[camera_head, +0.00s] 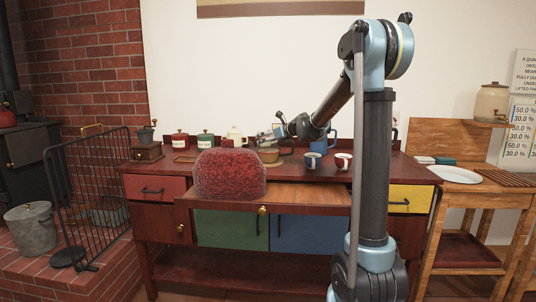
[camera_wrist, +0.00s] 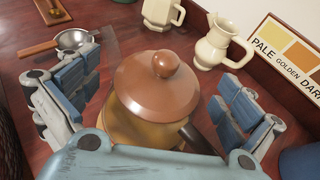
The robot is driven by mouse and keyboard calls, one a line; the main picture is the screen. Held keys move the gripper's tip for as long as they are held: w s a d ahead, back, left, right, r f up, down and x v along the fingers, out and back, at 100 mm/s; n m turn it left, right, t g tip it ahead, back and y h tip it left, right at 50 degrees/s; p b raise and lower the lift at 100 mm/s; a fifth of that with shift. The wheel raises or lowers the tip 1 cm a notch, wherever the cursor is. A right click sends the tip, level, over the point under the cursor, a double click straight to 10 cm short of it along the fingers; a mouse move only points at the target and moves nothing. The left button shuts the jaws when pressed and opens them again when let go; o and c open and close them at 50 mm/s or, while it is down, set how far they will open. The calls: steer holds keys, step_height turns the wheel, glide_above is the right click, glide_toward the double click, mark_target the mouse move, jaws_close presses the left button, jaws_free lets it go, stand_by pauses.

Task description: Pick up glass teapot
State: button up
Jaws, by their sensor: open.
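The teapot (camera_wrist: 150,118) has an amber, glass-looking body and a brown lid with a round knob. It stands upright on the reddish-brown sideboard top, and a dark handle shows at its lower right. In the head view the teapot (camera_head: 268,155) is small, under my gripper (camera_head: 277,134). In the wrist view my gripper (camera_wrist: 160,98) is open, with one finger left of the teapot and the other right of it. A gap shows between the left finger and the lid. Contact low on the body is hidden by my gripper's palm.
A small metal strainer (camera_wrist: 73,41) lies near the left finger. A cream jug (camera_wrist: 219,44) and cream mug (camera_wrist: 162,13) stand behind. A shade sign (camera_wrist: 288,55) is at right. Two mugs (camera_head: 313,160) (camera_head: 343,161) stand right of the teapot. A red fuzzy rounded thing (camera_head: 229,174) is in front.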

steer(key=shift+w+a+f, duration=0.15)
steer(key=shift+w+a, duration=0.05)
steer(key=shift+a, duration=0.05)
steer(key=c, duration=2)
